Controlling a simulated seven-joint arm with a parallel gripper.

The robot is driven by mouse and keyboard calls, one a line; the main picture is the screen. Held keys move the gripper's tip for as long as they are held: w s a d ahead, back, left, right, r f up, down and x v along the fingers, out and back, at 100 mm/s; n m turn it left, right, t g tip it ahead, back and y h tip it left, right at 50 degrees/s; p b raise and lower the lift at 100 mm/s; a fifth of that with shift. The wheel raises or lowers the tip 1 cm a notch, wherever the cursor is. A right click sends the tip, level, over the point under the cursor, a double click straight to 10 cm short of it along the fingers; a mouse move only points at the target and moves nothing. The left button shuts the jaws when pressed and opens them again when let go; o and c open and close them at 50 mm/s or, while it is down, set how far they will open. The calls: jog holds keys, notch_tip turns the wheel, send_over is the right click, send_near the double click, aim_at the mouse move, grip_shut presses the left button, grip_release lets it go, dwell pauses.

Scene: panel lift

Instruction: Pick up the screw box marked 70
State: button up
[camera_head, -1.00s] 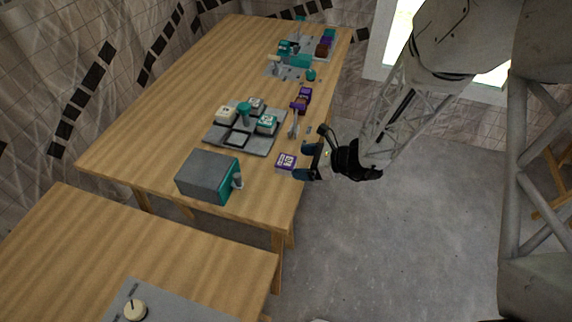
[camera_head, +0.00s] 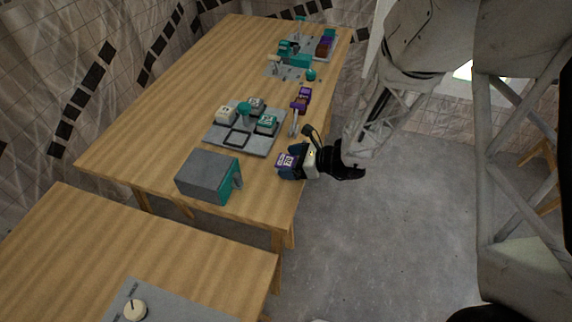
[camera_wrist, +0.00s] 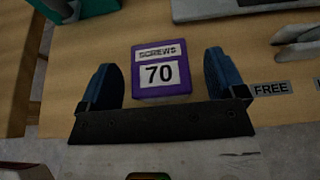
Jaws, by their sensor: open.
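The screw box marked 70 (camera_wrist: 160,72) is purple with a white label reading SCREWS and 70. It sits on the wooden table near the edge, and the head view shows it (camera_head: 286,161) right at my gripper. My gripper (camera_wrist: 165,80) is open, with one blue finger on each side of the box in the wrist view. A gap shows between each finger and the box, wider on the right. In the head view my gripper (camera_head: 290,163) reaches in from the right, over the table edge. The fingers partly cover the box there.
A grey and teal block (camera_head: 208,175) stands left of the box. A grey tray (camera_head: 238,138) with several small boxes lies behind it. Purple items (camera_head: 300,102) stand further along the edge. A FREE label (camera_wrist: 271,88) is on the table to the right in the wrist view.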

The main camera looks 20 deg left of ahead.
aim_at(286, 160)
jog(key=shift+x, duration=0.8)
jog(key=shift+c, duration=0.4)
jog(key=c, duration=1.1)
jog(key=shift+r, duration=0.1)
jog(key=shift+r, duration=1.7)
jog(key=s+d+r, duration=0.1)
jog(key=s+d, duration=0.8)
jog(key=s, duration=0.4)
jog(key=shift+s+r, duration=0.15)
jog(key=shift+r, duration=0.05)
